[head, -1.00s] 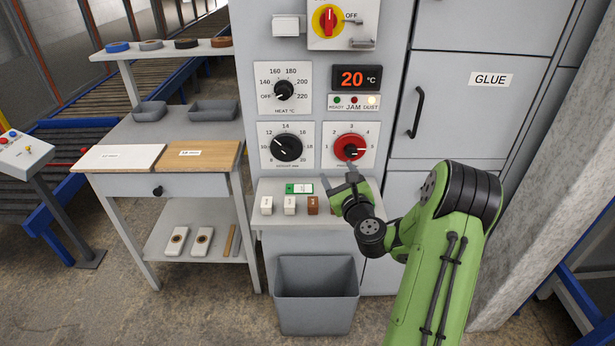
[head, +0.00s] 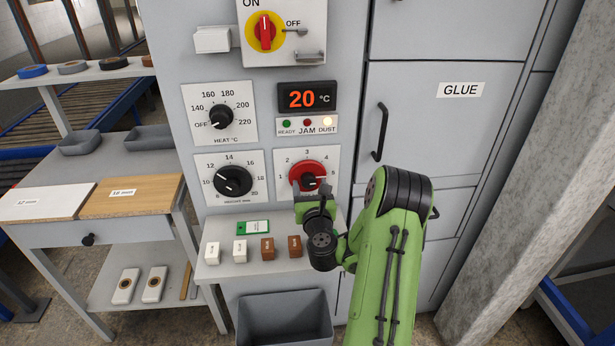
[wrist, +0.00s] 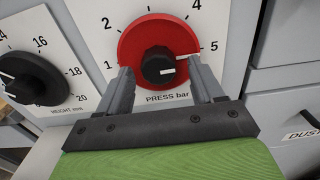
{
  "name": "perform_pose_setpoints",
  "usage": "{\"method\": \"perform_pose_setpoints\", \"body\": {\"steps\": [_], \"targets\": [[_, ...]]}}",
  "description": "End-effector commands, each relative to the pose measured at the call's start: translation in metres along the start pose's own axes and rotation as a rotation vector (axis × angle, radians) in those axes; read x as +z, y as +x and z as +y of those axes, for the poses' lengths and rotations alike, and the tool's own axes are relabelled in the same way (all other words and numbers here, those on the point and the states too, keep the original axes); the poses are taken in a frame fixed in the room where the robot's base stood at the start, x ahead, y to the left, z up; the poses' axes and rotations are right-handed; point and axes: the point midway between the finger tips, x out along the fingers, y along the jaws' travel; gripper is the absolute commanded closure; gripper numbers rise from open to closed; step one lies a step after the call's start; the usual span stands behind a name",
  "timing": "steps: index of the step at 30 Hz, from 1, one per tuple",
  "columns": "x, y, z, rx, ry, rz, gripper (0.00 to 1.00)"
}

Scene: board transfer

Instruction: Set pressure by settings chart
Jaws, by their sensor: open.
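The red pressure dial (head: 303,171) with a black centre knob is on the machine's front. It also fills the middle of the wrist view (wrist: 137,45), above the words "PRESS bar" and with a scale up to 5. The white mark on its black knob (wrist: 158,66) points right, toward the 5 side. My gripper (wrist: 160,73) is open, its two fingers to the left and right of the knob; I cannot tell whether they touch it. In the head view my gripper (head: 312,192) covers the dial's lower part. No readable settings chart shows.
The height dial (head: 233,180) is left of the pressure dial and the heat dial (head: 220,116) is above it. A shelf below holds a green-and-white card (head: 252,227), white blocks (head: 240,251) and brown blocks (head: 267,248). A grey bin (head: 285,318) stands underneath.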

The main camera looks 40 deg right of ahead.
Motion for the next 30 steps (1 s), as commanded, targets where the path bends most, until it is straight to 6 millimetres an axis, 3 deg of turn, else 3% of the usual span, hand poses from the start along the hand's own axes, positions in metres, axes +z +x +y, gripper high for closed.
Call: {"method": "perform_pose_setpoints", "body": {"steps": [10, 21, 30], "targets": [[0.0005, -0.0008, 0.0009, -0.002, -0.001, 0.000, 0.35], [0.0003, -0.0007, 0.0008, -0.002, -0.001, 0.000, 0.89], [0.0003, -0.0007, 0.0009, -0.001, -0.044, 0.000, 0.89]]}}
